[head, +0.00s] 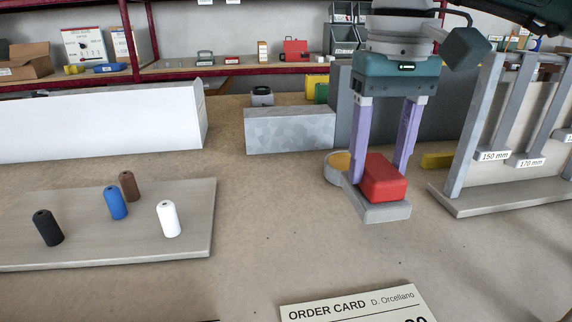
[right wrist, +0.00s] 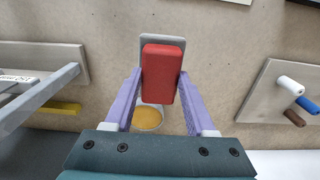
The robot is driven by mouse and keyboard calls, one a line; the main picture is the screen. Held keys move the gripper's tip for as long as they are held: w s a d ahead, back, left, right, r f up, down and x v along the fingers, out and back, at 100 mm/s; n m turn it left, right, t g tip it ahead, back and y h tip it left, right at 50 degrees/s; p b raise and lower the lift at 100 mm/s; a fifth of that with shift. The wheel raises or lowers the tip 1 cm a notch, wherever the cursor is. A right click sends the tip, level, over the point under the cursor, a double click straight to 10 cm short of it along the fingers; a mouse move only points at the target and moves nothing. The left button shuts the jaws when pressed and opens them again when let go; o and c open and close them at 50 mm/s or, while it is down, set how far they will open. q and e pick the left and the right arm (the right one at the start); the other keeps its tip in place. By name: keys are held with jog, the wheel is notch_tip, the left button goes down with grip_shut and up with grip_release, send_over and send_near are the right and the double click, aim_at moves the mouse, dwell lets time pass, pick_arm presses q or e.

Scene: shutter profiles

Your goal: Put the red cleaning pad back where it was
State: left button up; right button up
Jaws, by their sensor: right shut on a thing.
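The red cleaning pad (head: 383,178) is between the two purple fingers of my right gripper (head: 378,172), which is shut on it. In the right wrist view the pad (right wrist: 162,72) sits between the fingertips of the gripper (right wrist: 160,85). A small grey holder (head: 388,213) lies directly under the pad; its edge shows beyond the pad in the right wrist view (right wrist: 162,38). I cannot tell whether the pad rests on the holder or is just above it. My left gripper is not in view.
A round dish with yellow contents (head: 340,162) stands close behind the pad. A rack with hanging grey profiles (head: 500,200) is at right, a grey block (head: 290,132) behind. A board (head: 150,245) with several coloured cylinders is at left. An order card (head: 352,305) lies in front.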

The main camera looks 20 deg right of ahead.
aim_at(379, 166)
jog(key=shift+f, duration=2.3)
jog(key=shift+f+b, duration=0.25)
jog(key=shift+b, duration=0.15)
jog(key=o, duration=1.2)
jog(key=shift+r, duration=0.1)
notch_tip(379, 166, up, 12)
jog(key=shift+r+p, duration=0.2)
jog(key=shift+p, duration=0.2)
